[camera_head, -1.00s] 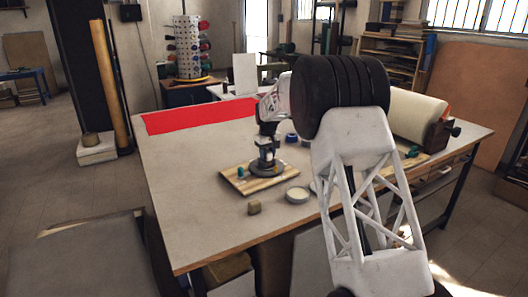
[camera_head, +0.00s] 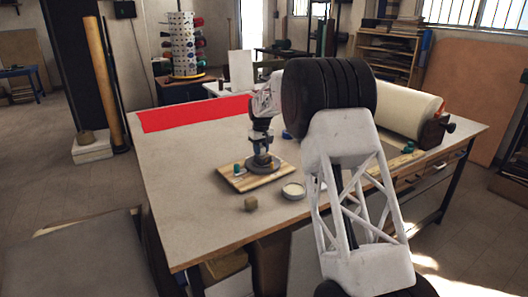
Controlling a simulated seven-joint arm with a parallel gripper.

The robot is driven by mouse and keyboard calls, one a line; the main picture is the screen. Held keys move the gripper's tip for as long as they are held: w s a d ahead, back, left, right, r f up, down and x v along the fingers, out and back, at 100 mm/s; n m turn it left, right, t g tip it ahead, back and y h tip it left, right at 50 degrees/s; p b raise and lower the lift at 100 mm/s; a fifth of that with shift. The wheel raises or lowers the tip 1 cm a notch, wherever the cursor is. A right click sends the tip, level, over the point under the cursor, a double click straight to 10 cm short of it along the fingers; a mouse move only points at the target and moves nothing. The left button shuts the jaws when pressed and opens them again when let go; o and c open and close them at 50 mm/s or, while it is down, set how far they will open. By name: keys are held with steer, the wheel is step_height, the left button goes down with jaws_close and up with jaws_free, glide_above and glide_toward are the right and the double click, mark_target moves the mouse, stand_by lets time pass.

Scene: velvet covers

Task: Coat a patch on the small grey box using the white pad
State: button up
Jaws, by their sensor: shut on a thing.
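My gripper (camera_head: 262,158) points down over a wooden board (camera_head: 240,185) on the large table. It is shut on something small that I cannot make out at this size. Directly below it is a low grey, round-looking thing (camera_head: 274,166) on the board; I cannot tell whether they touch. I cannot pick out a small grey box for certain, nor any coating on it. The white pad is not clearly visible. A round pale dish (camera_head: 293,191) with cream-coloured contents stands right of the board.
A small tan block (camera_head: 250,204) lies in front of the board. A green item (camera_head: 237,168) is on the board's left side. A red sheet (camera_head: 195,114) lies at the table's back left. A large cream roll (camera_head: 408,111) is at the right. The table's left part is clear.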

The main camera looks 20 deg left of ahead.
steer(key=shift+w+a, duration=0.9)
steer(key=shift+a, duration=0.1)
steer(key=shift+w+d, duration=0.2)
steer(key=shift+d+r, duration=0.1)
steer(key=shift+s+d, duration=0.5)
steer(key=shift+d, duration=0.05)
steer(key=shift+s+d, duration=0.3)
steer(key=shift+d, duration=0.1)
steer(key=shift+s+d, duration=0.45)
steer(key=shift+d, duration=0.1)
steer(key=shift+s+d+f, duration=0.2)
steer(key=shift+s+d, duration=0.05)
steer(key=shift+d, duration=0.05)
steer(key=shift+s+d, duration=0.6)
steer(key=shift+d, duration=0.15)
steer(key=shift+w+a+r, duration=0.1)
steer(key=shift+w+a, duration=0.5)
steer(key=shift+a, duration=0.2)
steer(key=shift+w+a+r, duration=0.1)
steer(key=shift+w+a, duration=0.5)
steer(key=shift+a, duration=0.15)
steer(key=shift+w+a+f, duration=0.15)
steer(key=shift+w+a, duration=0.8)
steer(key=shift+a, duration=0.2)
step_height(320, 180, up, 8)
